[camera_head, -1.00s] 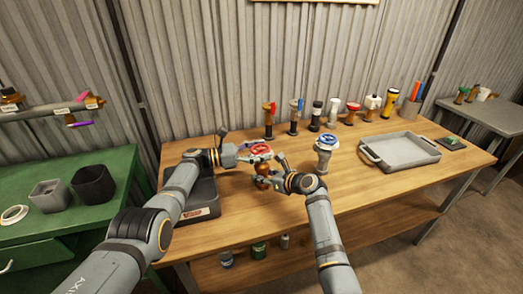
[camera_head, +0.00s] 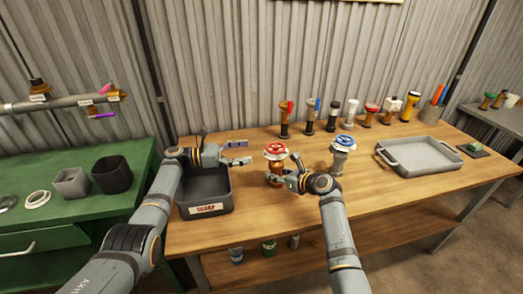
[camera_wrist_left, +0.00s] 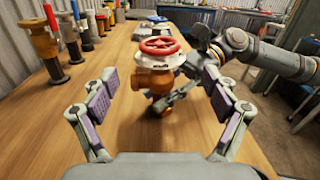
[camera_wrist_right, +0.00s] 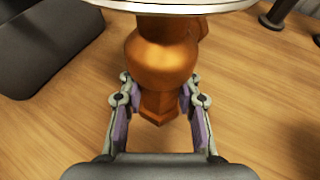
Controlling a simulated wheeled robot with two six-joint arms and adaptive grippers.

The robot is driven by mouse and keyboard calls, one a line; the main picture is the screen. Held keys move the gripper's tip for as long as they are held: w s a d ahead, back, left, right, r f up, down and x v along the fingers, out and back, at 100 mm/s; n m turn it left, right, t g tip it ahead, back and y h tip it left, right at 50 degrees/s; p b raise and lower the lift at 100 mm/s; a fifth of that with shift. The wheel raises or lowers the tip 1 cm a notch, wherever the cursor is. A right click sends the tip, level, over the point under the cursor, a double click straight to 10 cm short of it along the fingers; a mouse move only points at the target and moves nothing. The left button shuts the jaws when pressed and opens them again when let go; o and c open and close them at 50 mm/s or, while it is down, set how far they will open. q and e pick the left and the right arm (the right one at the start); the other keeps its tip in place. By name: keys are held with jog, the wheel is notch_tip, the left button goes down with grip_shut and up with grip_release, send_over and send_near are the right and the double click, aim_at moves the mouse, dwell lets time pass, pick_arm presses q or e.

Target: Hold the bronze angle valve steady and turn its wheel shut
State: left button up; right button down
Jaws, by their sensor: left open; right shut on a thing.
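The bronze angle valve (camera_head: 276,166) stands upright on the wooden bench, with a red wheel (camera_head: 276,148) above a white disc. My right gripper (camera_head: 291,178) is shut on the lower part of the valve body. In the right wrist view its fingers flank the bronze body (camera_wrist_right: 162,65), and the wheel is out of frame. My left gripper (camera_head: 241,154) is open and empty, left of the wheel and apart from it. In the left wrist view the red wheel (camera_wrist_left: 159,45) is ahead, between and beyond the open fingers.
A dark bin (camera_head: 206,196) sits below my left wrist. A blue-wheeled valve (camera_head: 343,152) stands close right of my right gripper. Several valves line the back edge. A grey tray (camera_head: 418,155) is at the right. The bench front right is clear.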

pick_arm(q)
jog(key=shift+s+a, duration=0.15)
jog(key=shift+a, duration=0.5)
jog(key=n+t+y, duration=0.3)
jog(key=n+t, duration=0.2)
jog(key=t, duration=0.2)
send_near(276, 147)
jog(key=shift+g, duration=0.3)
jog(key=x, duration=1)
jog(key=shift+w+a, duration=0.1)
jog(key=shift+w, duration=0.15)
